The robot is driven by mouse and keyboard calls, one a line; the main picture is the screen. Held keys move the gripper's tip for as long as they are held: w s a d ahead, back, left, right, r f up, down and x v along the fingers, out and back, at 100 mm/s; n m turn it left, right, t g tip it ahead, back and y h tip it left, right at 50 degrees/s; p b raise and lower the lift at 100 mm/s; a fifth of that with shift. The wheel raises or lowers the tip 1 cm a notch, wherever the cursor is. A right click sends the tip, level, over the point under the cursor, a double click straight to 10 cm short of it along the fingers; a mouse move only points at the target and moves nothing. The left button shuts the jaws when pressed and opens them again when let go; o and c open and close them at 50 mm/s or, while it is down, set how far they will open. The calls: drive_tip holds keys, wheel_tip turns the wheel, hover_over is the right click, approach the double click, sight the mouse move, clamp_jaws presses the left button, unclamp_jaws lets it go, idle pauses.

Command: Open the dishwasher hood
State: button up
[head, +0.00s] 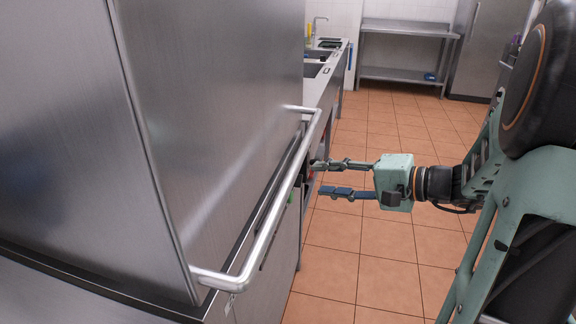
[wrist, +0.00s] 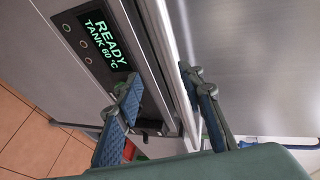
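The dishwasher hood (head: 215,85) is a large brushed-steel box at the left of the head view, down on its base. Its silver tubular handle (head: 275,205) runs along the side facing my arm. My gripper (head: 320,178) is open and empty, just right of the handle's far half, with its fingers pointing at it. In the wrist view the handle (wrist: 162,35) runs through the gap between the two blue-padded fingers (wrist: 167,92). I cannot tell whether the fingertips reach around it or stop short. The hood's steel face (wrist: 250,60) fills the right of the wrist view.
A control panel (wrist: 100,45) reading "READY TANK 60 °C" sits below the handle. A sink counter (head: 325,85) stands beyond the dishwasher, and a steel shelf table (head: 405,75) at the back. The tiled floor (head: 400,125) between is clear.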

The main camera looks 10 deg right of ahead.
sight(301, 164)
drive_tip(key=w+a, duration=0.2)
drive_tip(key=w, duration=0.1)
drive_tip(key=w+a+t, duration=0.1)
drive_tip(key=w, duration=0.1)
drive_tip(key=w+a+t+b, duration=0.1)
drive_tip(key=w+a, duration=0.1)
drive_tip(key=w, duration=0.1)
drive_tip(key=shift+w+a+f+m, duration=0.3)
drive_tip(key=shift+f+m, duration=0.05)
drive_tip(key=shift+m, duration=0.05)
drive_tip(key=shift+c, duration=0.4)
clamp_jaws()
